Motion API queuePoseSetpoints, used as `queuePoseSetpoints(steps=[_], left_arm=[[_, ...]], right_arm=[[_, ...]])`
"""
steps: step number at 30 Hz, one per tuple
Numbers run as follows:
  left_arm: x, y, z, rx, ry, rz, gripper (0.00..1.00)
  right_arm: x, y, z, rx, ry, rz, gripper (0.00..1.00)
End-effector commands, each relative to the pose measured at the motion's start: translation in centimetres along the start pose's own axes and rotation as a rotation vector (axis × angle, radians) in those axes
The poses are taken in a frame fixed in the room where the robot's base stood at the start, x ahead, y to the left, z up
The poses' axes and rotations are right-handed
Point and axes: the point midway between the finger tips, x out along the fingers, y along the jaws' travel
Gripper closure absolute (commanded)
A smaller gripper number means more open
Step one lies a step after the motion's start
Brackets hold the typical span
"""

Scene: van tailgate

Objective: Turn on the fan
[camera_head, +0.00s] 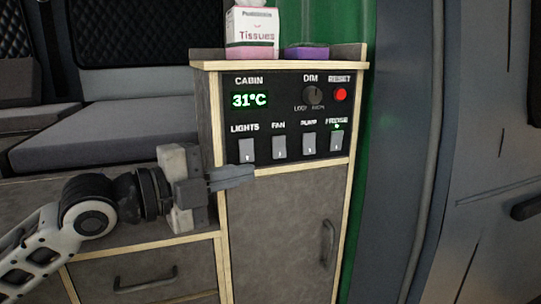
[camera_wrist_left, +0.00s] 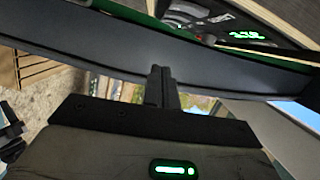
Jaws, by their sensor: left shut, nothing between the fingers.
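The fan switch (camera_head: 279,147) is a light grey rocker under the label FAN on the black control panel (camera_head: 290,90). It sits between the LIGHTS switch (camera_head: 246,150) and the PUMP switch (camera_head: 309,143). My left gripper (camera_head: 250,172) is shut and empty, its fingertips in front of the panel's lower edge, just below the LIGHTS switch and down-left of the fan switch. I cannot tell whether they touch the cabinet. In the left wrist view the closed fingers (camera_wrist_left: 160,88) point at a dark grey surface. My right gripper is not in view.
The panel also holds a 31°C display (camera_head: 250,99), a DIM knob (camera_head: 313,95), a red RESET button (camera_head: 340,95) and a FRIDGE switch (camera_head: 337,140) with a green light. A tissue box (camera_head: 252,28) stands on top. Below is a cabinet door with a handle (camera_head: 328,243).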

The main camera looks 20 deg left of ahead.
Motion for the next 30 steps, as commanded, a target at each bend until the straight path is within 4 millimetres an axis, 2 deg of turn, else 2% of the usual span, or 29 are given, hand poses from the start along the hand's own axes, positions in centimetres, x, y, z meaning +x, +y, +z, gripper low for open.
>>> queuePoseSetpoints(steps=[2,12,15,19,30], left_arm=[[1.5,-0.5,-0.1,-0.005,0.003,-0.006,1.00],[8.1,-0.3,0.1,-0.003,0.001,0.000,1.00],[8.2,-0.1,2.1,-0.001,-0.005,0.002,1.00],[8.5,-0.1,3.3,-0.001,-0.002,0.001,1.00],[8.7,0.0,3.9,0.000,0.000,-0.001,1.00]], right_arm=[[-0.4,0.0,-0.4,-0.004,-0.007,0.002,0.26],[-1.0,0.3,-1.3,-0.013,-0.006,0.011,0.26],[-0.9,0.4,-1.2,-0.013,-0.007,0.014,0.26],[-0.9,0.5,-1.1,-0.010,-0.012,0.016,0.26],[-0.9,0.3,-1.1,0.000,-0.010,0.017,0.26]])
